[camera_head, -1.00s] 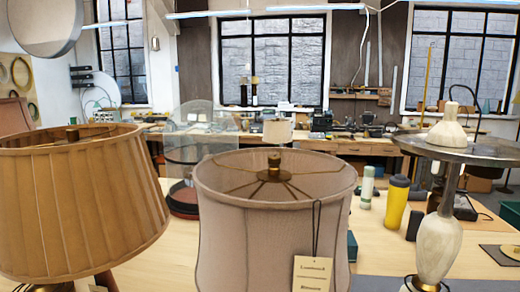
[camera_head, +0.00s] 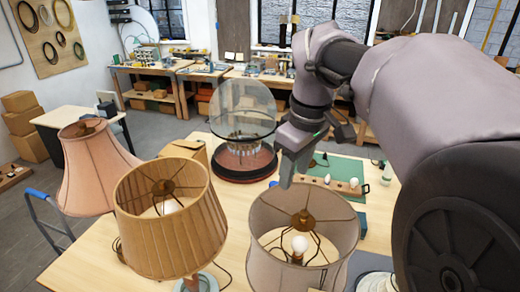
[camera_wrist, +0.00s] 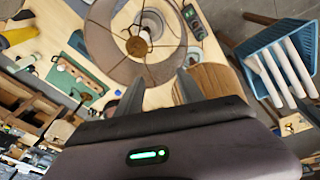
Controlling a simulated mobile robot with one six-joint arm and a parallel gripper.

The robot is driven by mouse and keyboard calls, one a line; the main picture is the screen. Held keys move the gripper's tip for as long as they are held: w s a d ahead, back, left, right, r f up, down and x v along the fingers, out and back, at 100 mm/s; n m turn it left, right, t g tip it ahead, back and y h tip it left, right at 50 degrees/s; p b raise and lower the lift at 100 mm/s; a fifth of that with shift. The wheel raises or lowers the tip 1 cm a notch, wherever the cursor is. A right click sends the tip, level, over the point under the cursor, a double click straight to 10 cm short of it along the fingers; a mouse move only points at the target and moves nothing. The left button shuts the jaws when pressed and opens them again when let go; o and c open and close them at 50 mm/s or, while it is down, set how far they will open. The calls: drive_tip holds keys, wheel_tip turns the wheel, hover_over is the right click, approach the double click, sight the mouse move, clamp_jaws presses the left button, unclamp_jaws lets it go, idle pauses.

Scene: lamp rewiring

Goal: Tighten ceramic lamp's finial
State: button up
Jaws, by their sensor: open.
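The mauve drum-shaped lampshade (camera_head: 268,235) stands at front centre in the head view, its top open. A brass finial (camera_head: 303,219) sits at the centre of its wire spider, with a white bulb (camera_head: 299,243) below. The wrist view shows the same shade (camera_wrist: 105,42), finial (camera_wrist: 137,46) and bulb (camera_wrist: 145,35). Its lamp body is hidden, so I cannot tell if it is ceramic. My gripper (camera_head: 286,180) hangs above the shade's far left rim. In the wrist view my gripper (camera_wrist: 160,76) is open and empty, apart from the finial.
A tan pleated lamp (camera_head: 170,225) stands close on the left, a pink bell-shaped lamp (camera_head: 88,165) beyond it. A glass dome (camera_head: 243,110) on a dark round base stands behind. A green mat (camera_head: 342,172) with a wooden bulb holder lies beyond the drum shade.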

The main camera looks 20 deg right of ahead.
sight(304, 213)
drive_tip(key=w+d+f+n+g, duration=0.2)
drive_tip(key=w+d+f+n, duration=0.2)
drive_tip(key=w+d, duration=0.3)
drive_tip(key=f, duration=0.5)
drive_tip(key=s+f+b, duration=0.1)
drive_tip(key=f, duration=0.4)
drive_tip(key=f+b, duration=0.1)
drive_tip(key=f, duration=0.5)
drive_tip(key=shift+s, duration=0.3)
drive_tip(key=shift+w+d+f, duration=0.1)
drive_tip(key=shift+f, duration=0.15)
clamp_jaws()
